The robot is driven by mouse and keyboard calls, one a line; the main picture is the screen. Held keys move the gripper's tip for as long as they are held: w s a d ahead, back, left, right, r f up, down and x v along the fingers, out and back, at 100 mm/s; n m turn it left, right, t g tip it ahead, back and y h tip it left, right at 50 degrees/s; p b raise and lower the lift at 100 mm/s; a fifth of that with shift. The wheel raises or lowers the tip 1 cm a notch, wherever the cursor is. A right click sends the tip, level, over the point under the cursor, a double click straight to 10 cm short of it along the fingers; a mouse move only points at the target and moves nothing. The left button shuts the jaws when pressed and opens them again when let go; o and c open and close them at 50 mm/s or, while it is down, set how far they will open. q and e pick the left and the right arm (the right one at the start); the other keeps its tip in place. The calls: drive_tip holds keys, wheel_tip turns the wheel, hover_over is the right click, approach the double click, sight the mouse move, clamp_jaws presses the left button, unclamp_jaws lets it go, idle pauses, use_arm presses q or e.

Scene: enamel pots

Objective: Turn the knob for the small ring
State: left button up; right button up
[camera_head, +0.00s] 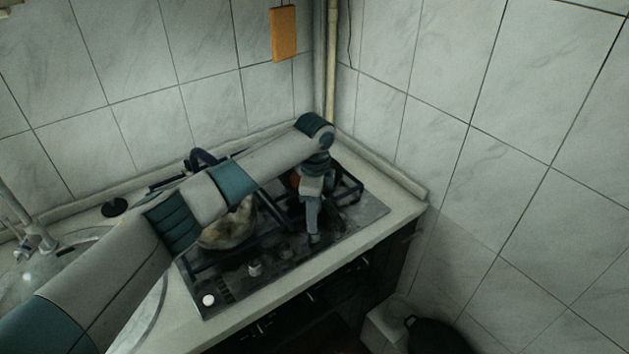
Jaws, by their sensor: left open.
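The dark stove (229,293) is set into the light counter in the corner. Its front strip carries knobs: a pale-topped one (255,268) near the middle and a darker one (284,252) to its right. My left arm reaches across the stove from the left, and its left gripper (313,238) points down at the front strip, right of these knobs. The gripper is open; whether it touches a knob beneath it cannot be told. The burner rings are largely hidden by my arm and the pot supports. My right gripper is not in view.
A stained, light-coloured pan (230,229) sits on the left burner, partly behind my arm. A round white piece (208,300) is at the stove's front left corner. A sink (42,266) lies left. Tiled walls close off the back and right. A dark round object (434,335) stands below.

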use_arm(q)
wheel_tip(320, 180, up, 12)
drive_tip(key=b, duration=0.3)
drive_tip(key=shift+r, duration=0.2)
